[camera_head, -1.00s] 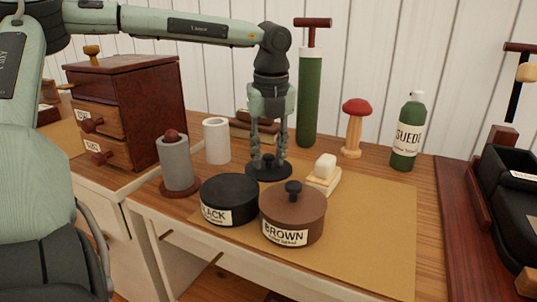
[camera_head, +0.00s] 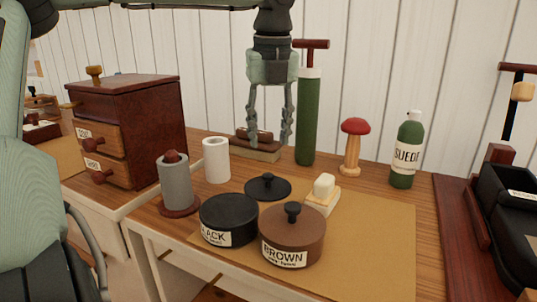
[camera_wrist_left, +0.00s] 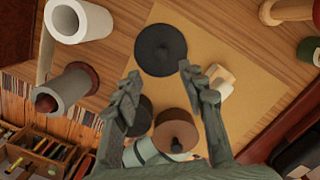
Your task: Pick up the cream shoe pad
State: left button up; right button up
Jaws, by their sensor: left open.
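The cream shoe pad (camera_head: 323,188) appears to be the pale block on a light base, lying on the tan mat behind the brown tin. It also shows in the left wrist view (camera_wrist_left: 222,78), just right of my right-hand finger. My left gripper (camera_head: 269,142) is open and empty, above the table and behind and left of the pad. It points down and touches nothing. In the left wrist view its fingers (camera_wrist_left: 159,76) are spread apart. My right gripper is not in view.
A black lid (camera_head: 267,187) lies flat below my left gripper. In front are the black tin (camera_head: 228,220) and brown tin (camera_head: 292,236). A green pump (camera_head: 307,115), red-topped mushroom (camera_head: 352,147) and suede bottle (camera_head: 406,152) stand behind. The mat's right part (camera_head: 375,235) is clear.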

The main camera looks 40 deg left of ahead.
aim_at(324, 196)
jog(key=k, duration=1.5)
